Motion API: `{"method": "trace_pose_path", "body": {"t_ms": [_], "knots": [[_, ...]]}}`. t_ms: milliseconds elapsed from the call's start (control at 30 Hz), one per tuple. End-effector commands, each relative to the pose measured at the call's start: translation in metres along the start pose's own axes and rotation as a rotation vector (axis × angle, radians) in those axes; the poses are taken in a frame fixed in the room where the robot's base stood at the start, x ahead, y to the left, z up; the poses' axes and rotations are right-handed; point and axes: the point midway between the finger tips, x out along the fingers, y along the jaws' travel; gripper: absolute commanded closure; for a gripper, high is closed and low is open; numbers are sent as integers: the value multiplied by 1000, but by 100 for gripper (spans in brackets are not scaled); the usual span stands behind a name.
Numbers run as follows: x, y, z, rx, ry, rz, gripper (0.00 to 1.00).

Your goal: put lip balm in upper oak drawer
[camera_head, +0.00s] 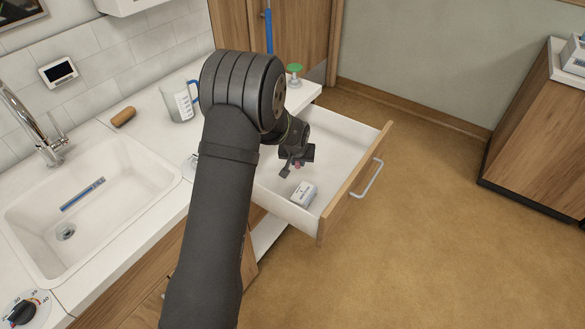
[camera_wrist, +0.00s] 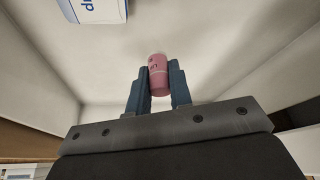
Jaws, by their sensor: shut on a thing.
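My gripper (camera_head: 296,166) is over the open upper oak drawer (camera_head: 356,168), its fingers pointing down into it. In the wrist view my gripper (camera_wrist: 158,88) is shut on the pink lip balm (camera_wrist: 158,72), a small cylinder held between the two fingertips. In the head view only a small pink bit of it shows under the fingers. The drawer's white floor lies behind it; I cannot tell whether the lip balm touches it. The drawer is pulled out, with a light handle (camera_head: 368,180) on its oak front.
A small white box (camera_head: 303,194) lies in the drawer near its front left; it also shows in the wrist view (camera_wrist: 98,10). On the counter stand a measuring jug (camera_head: 180,101) and a green-topped item (camera_head: 294,74). A sink (camera_head: 130,163) is at left.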

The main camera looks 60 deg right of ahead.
Motion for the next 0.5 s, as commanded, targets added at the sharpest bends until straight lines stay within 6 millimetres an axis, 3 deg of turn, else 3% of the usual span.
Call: {"method": "trace_pose_path", "body": {"t_ms": [200, 500], "knots": [[19, -20, -7, -1, 0, 0, 100], [50, -22, 6, 1, -3, 0, 100]]}}
